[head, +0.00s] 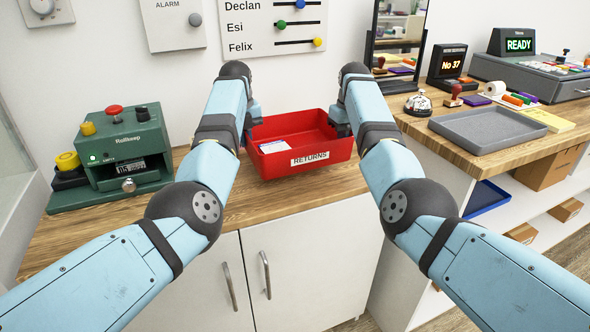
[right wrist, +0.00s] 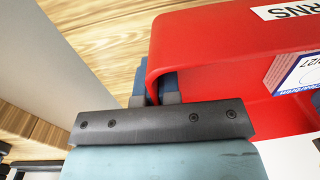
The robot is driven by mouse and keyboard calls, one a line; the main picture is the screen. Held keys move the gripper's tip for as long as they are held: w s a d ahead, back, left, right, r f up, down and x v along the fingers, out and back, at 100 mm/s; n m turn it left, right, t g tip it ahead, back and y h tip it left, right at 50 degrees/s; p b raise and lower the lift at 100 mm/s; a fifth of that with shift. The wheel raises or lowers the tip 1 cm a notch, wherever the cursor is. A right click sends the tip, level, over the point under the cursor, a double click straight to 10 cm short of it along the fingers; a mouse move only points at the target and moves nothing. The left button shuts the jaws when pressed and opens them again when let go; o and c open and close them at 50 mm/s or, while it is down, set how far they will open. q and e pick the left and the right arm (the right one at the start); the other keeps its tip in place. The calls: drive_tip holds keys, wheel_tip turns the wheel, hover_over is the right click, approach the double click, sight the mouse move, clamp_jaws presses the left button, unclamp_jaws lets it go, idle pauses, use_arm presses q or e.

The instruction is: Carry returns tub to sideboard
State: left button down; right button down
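The returns tub (head: 275,166) is a red open tray with a white RETURNS label on its front wall. It is level over the wooden top of the sideboard (head: 240,205); I cannot tell whether its base touches the wood. A white labelled packet (head: 274,146) lies inside. My left gripper (head: 252,118) is at the tub's left end wall and seems closed on it, its fingertips partly hidden. My right gripper (head: 341,120) is at the right end wall. In the right wrist view, the right fingers (right wrist: 157,84) straddle the red wall of the tub (right wrist: 225,45) and pinch it.
A green machine (head: 125,150) with a red button stands left of the tub on the sideboard. A mirror (head: 396,45) stands behind, to the right. The right counter (head: 440,145) bears a grey tray (head: 487,128), a bell (head: 418,104) and a till (head: 540,75). Some wood left of the tub is clear.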

sight(247, 152)
use_arm(q)
drive_tip(key=shift+f, duration=0.15)
use_arm(e)
drive_tip(key=shift+f, duration=0.2)
